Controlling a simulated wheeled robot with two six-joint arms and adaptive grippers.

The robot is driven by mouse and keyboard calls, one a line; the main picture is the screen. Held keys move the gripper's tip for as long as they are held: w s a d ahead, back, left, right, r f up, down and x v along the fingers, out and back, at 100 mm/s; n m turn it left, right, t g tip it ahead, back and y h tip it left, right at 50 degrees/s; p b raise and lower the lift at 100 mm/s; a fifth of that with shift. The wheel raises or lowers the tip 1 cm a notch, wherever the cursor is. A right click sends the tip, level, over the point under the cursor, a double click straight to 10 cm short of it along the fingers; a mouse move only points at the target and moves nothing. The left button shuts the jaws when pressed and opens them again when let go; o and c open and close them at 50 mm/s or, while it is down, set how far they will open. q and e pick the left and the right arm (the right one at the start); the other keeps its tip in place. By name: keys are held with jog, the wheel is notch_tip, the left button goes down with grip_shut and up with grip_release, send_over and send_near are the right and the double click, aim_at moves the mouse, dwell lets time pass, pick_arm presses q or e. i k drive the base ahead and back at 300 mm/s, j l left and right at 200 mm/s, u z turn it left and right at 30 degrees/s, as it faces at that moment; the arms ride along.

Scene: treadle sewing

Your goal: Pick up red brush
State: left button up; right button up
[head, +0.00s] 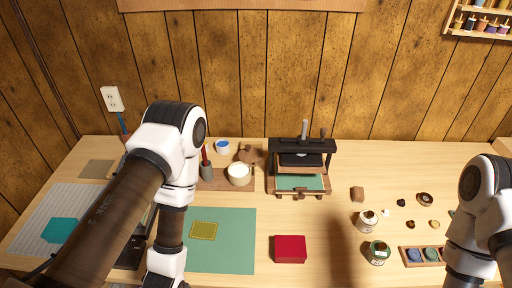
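A thin red upright item (204,152), which looks like the red brush, stands in a small dark cup (208,172) on the brown board behind the green mat. It is just right of my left arm's white joint, which covers part of the table there. It is small, so its bristles cannot be made out. My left arm crosses the left side of the head view and its wrist runs off the bottom edge, so the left gripper is not in view. My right arm is at the right edge, and its gripper is also out of the picture.
A cream pot (238,174) and a blue-topped cup (222,147) stand close to the red item. A small press (301,160) is to the right. A red box (290,249) sits beside the green mat (235,255). Jars (378,252) and small pieces lie at right.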

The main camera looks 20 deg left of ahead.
aim_at(205, 160)
jog(key=u, duration=0.95)
jog(key=j, duration=0.1)
jog(key=k, duration=0.05)
